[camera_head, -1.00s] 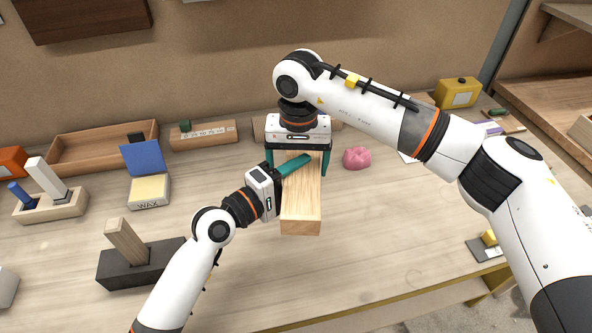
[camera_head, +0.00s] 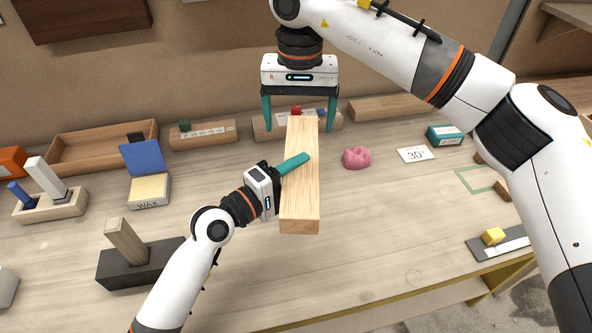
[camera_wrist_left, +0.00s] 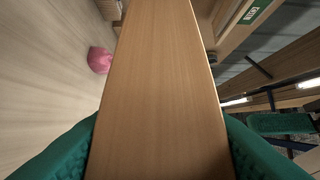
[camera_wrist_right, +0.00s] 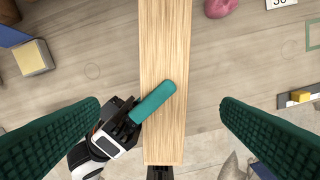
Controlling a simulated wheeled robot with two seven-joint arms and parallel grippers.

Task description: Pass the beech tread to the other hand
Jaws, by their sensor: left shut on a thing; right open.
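The beech tread (camera_head: 301,190) is a long pale wooden block held above the bench in the head view, pointing toward the front edge. My left gripper (camera_head: 290,166) is shut on it at mid-length, one teal finger across its top face. In the left wrist view the tread (camera_wrist_left: 160,95) fills the middle between the green fingers. My right gripper (camera_head: 299,112) is open and empty above the tread's far end. In the right wrist view the tread (camera_wrist_right: 165,60) runs between the wide-apart fingers, touching neither.
A pink lump (camera_head: 357,157) sits on the bench right of the tread. A WAX block (camera_head: 149,190), a dark block with a wooden peg (camera_head: 140,262) and a wooden tray (camera_head: 100,148) stand at left. A 30° card (camera_head: 416,154) lies at right. The front middle of the bench is clear.

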